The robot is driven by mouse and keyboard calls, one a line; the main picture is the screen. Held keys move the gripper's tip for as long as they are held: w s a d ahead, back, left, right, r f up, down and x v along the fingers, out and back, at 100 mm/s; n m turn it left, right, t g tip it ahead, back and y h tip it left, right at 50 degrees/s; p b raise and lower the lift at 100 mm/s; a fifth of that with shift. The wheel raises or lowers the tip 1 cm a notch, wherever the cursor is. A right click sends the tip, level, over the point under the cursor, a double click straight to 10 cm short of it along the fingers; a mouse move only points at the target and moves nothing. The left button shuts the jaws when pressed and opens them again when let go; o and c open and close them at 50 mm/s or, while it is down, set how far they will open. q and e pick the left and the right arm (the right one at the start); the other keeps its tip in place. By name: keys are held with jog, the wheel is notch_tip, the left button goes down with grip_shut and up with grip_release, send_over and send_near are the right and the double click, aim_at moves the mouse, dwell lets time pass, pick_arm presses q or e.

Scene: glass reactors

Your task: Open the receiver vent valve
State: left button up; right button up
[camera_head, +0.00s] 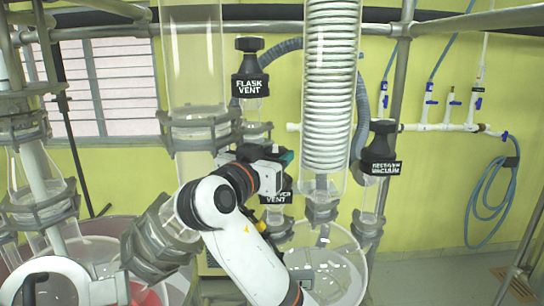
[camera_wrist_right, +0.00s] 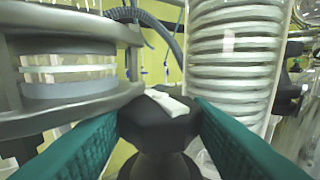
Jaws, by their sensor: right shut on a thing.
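The receiver vent valve (camera_head: 279,197) is in the middle of the head view, its black label partly hidden behind my right gripper (camera_head: 284,160). In the right wrist view its black faceted knob (camera_wrist_right: 150,128) has a white mark on top. The teal fingers of my right gripper (camera_wrist_right: 160,125) lie on either side of the knob and are shut on it. I cannot tell from the label how far the valve is turned. My left gripper is not in view.
The flask vent valve (camera_head: 248,75) stands above and behind. The coiled glass condenser (camera_head: 332,90) is close to the right of my gripper, with the receiver vacuum valve (camera_head: 380,150) beyond it. A clamped glass column (camera_head: 197,60) stands on the left. A round glass vessel (camera_head: 328,262) is below.

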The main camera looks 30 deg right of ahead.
jog(key=shift+s+d+f+n+t+y+b, duration=0.1)
jog(key=shift+s+n+t+y+b, duration=0.05)
jog(key=shift+n+t+y+b, duration=1.15)
jog(key=shift+s+n+t+y, duration=0.1)
jog(key=shift+n+t+y, duration=0.6)
jog(key=shift+t, duration=0.4)
jog(key=shift+d+r+n+t+y+p, duration=0.2)
jog(key=shift+n+t+y+p, duration=0.2)
jog(key=shift+n+t+y, duration=0.6)
jog(key=n+y, duration=0.1)
jog(key=n+t+y+p, duration=0.1)
jog(key=y, duration=0.1)
jog(key=shift+s+d+r+y, duration=0.1)
jog(key=shift+s+d+y, duration=0.05)
jog(key=shift+y, duration=0.15)
jog(key=shift+d+n+t+y+p, duration=0.15)
jog(key=shift+n+t+y+p, duration=0.4)
jog(key=shift+n+y, duration=1.15)
jog(key=shift+y, duration=0.6)
